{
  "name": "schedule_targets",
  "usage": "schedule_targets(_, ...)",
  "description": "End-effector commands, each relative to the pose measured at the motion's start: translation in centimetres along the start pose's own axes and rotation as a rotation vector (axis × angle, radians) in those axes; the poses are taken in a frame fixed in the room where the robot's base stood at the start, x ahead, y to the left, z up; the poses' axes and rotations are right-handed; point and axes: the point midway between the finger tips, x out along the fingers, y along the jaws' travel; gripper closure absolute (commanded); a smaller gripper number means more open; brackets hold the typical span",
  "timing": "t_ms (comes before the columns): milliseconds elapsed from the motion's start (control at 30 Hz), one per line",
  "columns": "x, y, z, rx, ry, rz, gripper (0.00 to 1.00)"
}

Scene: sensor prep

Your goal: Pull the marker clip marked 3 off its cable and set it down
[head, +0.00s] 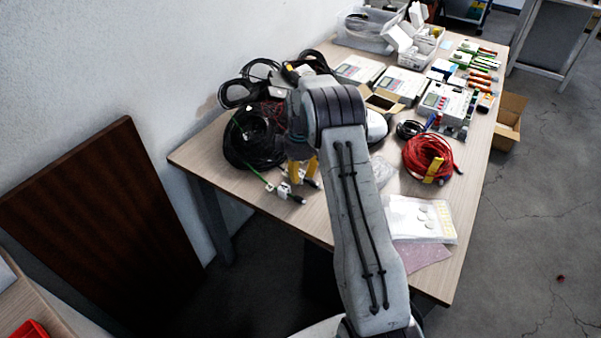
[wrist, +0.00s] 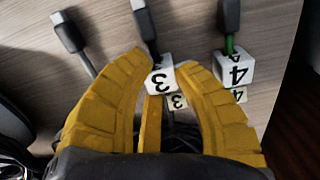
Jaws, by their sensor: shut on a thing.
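The white marker clip marked 3 (wrist: 160,80) sits between the tips of my yellow-fingered gripper (wrist: 163,66) in the wrist view. The fingers are shut on it, one on each side. A dark cable end (wrist: 145,22) leads up from the clip over the table. I cannot tell whether the clip is still around the cable. In the head view my gripper (head: 301,172) points down at the near left part of the table, and my arm hides part of the area.
A clip marked 4 (wrist: 235,68) on a green cable stands close to the right finger. A bare cable end (wrist: 69,33) lies to the left. A black cable coil (head: 250,150) lies left of my gripper and a red coil (head: 428,155) right. The table edge is near.

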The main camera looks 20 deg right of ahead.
Motion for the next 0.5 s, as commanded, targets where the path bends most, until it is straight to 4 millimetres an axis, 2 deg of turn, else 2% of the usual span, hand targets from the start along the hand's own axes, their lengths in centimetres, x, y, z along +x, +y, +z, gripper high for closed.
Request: schedule_targets(500,-0.58,-0.03,0.05,0.000,-0.002,-0.002,1.00)
